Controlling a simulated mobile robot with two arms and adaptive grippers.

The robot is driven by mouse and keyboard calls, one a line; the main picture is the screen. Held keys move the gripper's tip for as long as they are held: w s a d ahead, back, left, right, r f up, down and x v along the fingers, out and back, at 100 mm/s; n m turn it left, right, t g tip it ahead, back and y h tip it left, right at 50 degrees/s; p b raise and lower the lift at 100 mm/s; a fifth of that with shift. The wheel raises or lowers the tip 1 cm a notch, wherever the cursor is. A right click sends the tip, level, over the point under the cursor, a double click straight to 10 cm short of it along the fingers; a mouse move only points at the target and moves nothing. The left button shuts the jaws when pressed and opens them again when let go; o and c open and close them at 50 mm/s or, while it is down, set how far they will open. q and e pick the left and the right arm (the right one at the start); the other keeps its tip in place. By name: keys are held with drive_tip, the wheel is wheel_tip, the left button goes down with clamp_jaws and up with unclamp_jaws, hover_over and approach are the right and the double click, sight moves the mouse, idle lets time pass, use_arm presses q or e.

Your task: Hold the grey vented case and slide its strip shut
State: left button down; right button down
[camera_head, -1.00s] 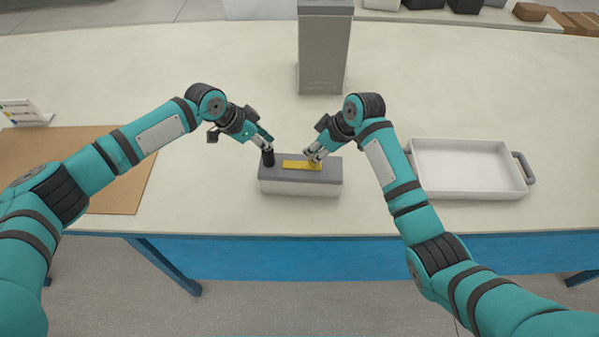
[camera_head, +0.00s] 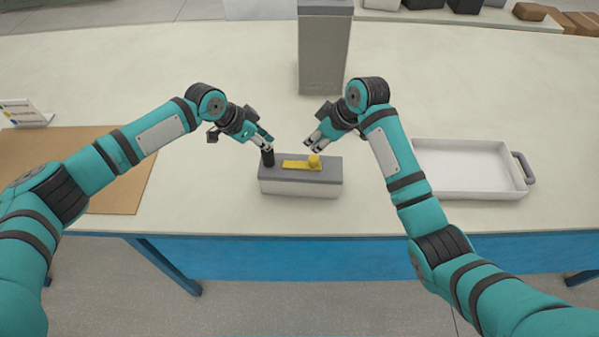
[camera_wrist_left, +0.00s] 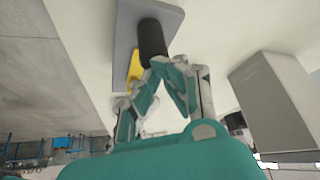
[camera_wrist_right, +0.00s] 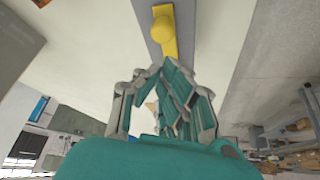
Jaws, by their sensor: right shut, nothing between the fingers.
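The case (camera_head: 300,188) is a low box with a grey top and pale sides near the table's front edge. A black post (camera_head: 268,159) stands on its left end, and a yellow strip (camera_head: 293,164) with a round yellow knob (camera_head: 314,161) lies along its top. My left gripper (camera_head: 266,146) is closed around the upper part of the black post, which also shows in the left wrist view (camera_wrist_left: 152,38). My right gripper (camera_head: 313,146) is shut and empty, just behind and apart from the knob. The right wrist view shows the knob (camera_wrist_right: 162,29) beyond the fingertips. No vents can be made out.
A tall grey box (camera_head: 323,55) stands behind the case. A white tray (camera_head: 465,194) with dark handles lies to the right. A brown mat (camera_head: 120,190) and a small sign (camera_head: 25,113) are at the left. The table between them is clear.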

use_arm(q)
drive_tip(key=shift+r+p, duration=2.55)
drive_tip(key=shift+r, duration=0.45)
